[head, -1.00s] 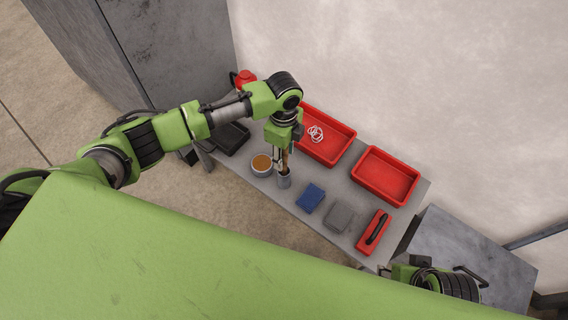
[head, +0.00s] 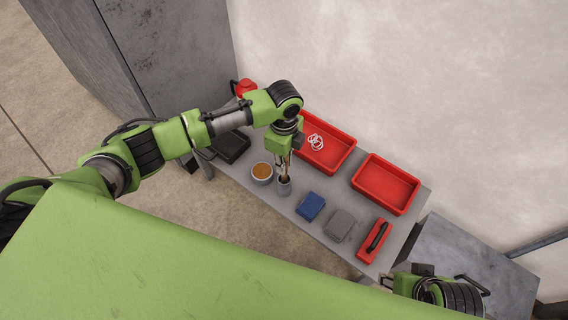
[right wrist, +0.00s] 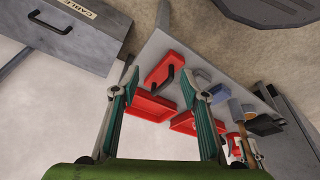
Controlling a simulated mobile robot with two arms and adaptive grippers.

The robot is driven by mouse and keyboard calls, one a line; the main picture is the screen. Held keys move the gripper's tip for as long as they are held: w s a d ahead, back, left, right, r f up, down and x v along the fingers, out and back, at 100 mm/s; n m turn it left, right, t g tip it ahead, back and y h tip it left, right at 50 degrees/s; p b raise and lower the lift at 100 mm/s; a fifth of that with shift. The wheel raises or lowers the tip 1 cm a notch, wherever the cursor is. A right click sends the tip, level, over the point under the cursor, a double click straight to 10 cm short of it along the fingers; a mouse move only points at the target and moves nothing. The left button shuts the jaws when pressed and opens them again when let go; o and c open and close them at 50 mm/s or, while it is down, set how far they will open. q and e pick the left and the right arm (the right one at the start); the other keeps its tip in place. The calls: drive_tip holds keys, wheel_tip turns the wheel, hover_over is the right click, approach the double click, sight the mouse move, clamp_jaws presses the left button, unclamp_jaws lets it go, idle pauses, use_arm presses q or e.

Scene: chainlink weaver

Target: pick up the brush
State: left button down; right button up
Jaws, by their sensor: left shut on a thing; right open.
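The brush (head: 287,166) has a brown handle and stands roughly upright at the grey cup (head: 284,188) on the table. My left gripper (head: 281,163) points down just above the cup and is shut on the brush's handle. The cup's dark mouth shows below the fingers; I cannot tell whether the brush's lower end is still inside it. The brush also shows in the right wrist view (right wrist: 243,130), beside the left gripper. My right gripper (right wrist: 160,115) is open and empty, away from the brush.
On the grey table (head: 320,232) are a bowl with orange-brown contents (head: 262,172), a blue block (head: 311,206), a grey block (head: 339,225), a red black-handled tool (head: 374,240) and two red trays (head: 386,184). White rings (head: 316,142) lie in the left tray.

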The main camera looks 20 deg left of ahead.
use_arm(q)
wheel_tip(320, 180, up, 8)
drive_tip(key=shift+r+p, duration=0.1)
drive_tip(key=shift+p, duration=0.95)
wheel_tip(320, 180, up, 9)
drive_tip(key=shift+r+p, duration=0.15)
drive_tip(key=shift+p, duration=0.85)
use_arm(e)
wheel_tip(320, 180, down, 16)
drive_tip(key=s+g, duration=0.1)
drive_tip(key=shift+s+r, duration=0.25)
